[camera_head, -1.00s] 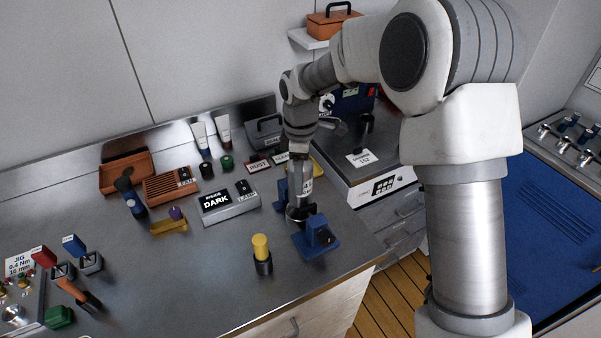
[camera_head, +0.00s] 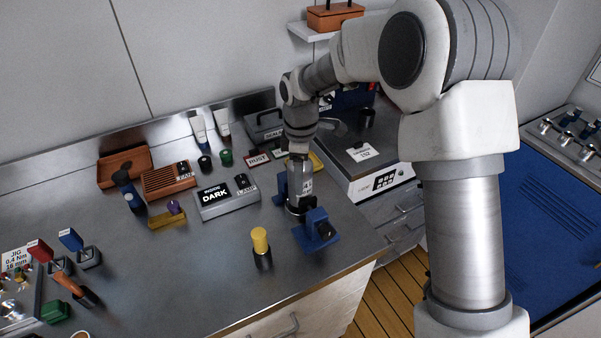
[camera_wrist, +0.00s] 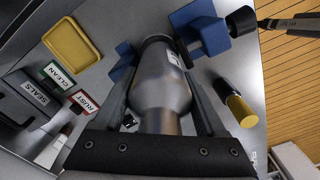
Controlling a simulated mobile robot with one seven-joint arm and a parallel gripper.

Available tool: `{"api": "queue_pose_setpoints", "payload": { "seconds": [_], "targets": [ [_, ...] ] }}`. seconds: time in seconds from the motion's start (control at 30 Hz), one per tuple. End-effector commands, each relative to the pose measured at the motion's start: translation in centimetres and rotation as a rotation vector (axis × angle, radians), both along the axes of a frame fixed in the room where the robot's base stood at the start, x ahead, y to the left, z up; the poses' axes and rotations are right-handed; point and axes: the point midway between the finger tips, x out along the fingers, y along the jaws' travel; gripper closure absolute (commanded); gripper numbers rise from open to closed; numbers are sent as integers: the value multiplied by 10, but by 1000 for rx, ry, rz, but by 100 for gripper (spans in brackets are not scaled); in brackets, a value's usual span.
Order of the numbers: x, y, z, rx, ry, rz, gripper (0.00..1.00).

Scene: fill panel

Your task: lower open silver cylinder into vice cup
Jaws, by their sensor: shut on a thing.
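The silver cylinder (camera_head: 300,187) stands about upright over the blue vice (camera_head: 316,232) near the bench's front right edge. My gripper (camera_head: 299,180) is shut on it from above. In the wrist view the cylinder (camera_wrist: 160,88) lies between the two fingers of my gripper (camera_wrist: 160,97), with a white label near its far end. The vice's blue jaws (camera_wrist: 208,28) flank that end. A dark rim, seemingly the vice cup (camera_wrist: 156,39), shows at the cylinder's lower end. Whether the end is inside the cup or just at its mouth, I cannot tell. The cylinder's open mouth is hidden.
A yellow-topped dark cylinder (camera_head: 261,245) stands left of the vice. Behind are a DARK display box (camera_head: 228,200), a yellow tray (camera_wrist: 72,52) and label signs (camera_head: 257,159). A balance-like machine (camera_head: 365,165) stands at right. The bench front left of the vice is fairly clear.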

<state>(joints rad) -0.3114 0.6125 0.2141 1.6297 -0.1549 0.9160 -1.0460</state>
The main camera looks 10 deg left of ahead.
Motion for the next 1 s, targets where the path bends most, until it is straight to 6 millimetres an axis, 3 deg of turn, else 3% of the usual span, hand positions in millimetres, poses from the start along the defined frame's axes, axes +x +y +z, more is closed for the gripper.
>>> {"api": "queue_pose_setpoints", "payload": {
  "seconds": [0.9,0.93,1.0],
  "targets": [
    [0,0,-22,1,-1,-1,100],
    [0,0,-21,1,-1,-1,21],
    [0,0,-21,1,-1,0,9]
  ]
}}
